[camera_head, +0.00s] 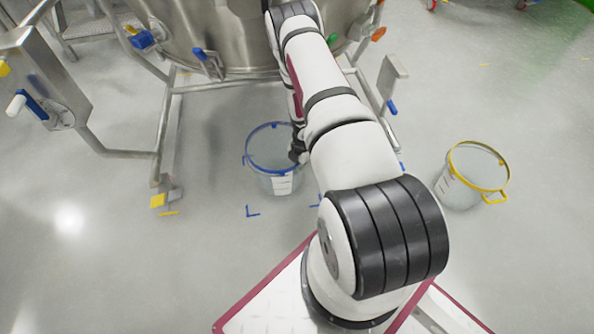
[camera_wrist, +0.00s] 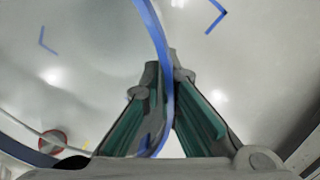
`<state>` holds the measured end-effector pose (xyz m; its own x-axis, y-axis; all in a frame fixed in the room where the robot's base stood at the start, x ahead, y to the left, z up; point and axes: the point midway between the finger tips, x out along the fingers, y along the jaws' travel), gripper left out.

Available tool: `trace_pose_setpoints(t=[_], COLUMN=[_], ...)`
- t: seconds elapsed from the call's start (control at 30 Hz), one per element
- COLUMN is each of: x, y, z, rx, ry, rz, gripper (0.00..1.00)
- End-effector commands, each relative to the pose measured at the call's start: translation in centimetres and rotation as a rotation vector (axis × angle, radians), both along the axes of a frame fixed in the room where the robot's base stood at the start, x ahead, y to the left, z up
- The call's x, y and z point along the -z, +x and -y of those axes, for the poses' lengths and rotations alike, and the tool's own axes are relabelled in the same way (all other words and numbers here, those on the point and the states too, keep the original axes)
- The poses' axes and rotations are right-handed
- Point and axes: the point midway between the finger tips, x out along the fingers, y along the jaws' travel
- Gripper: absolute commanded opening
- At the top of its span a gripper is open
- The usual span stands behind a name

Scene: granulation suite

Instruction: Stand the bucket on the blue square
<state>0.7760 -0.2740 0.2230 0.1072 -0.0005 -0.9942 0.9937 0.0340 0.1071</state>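The clear bucket with a blue rim (camera_head: 282,180) is upright below the steel vessel. Blue corner marks on the floor (camera_head: 252,211) show just in front of it. Two marks also show in the wrist view (camera_wrist: 45,42) (camera_wrist: 216,16). The rest of the square is hidden. My gripper (camera_wrist: 164,68) has its fingers on either side of the blue rim (camera_wrist: 155,30), close together against it. In the head view my arm hides most of the gripper at the bucket's right side. I cannot tell whether the bucket's base touches the floor.
A steel vessel (camera_head: 225,45) on a frame stands behind the bucket, with a leg (camera_head: 170,130) to its left. A bucket with a yellow rim (camera_head: 462,192) stands at right. Floor is clear at left and front left.

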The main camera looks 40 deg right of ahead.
Motion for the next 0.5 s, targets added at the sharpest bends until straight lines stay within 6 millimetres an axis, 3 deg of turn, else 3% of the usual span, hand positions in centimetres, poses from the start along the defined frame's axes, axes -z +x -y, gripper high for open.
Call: trace_pose_setpoints(t=[0.37, 0.5], x=[0.0, 2.8], y=[0.9, 0.7], z=[0.1, 0.1], rx=[-0.004, 0.0], ry=[0.002, 0.005], rz=[-0.009, -0.009], gripper=[0.0, 0.0])
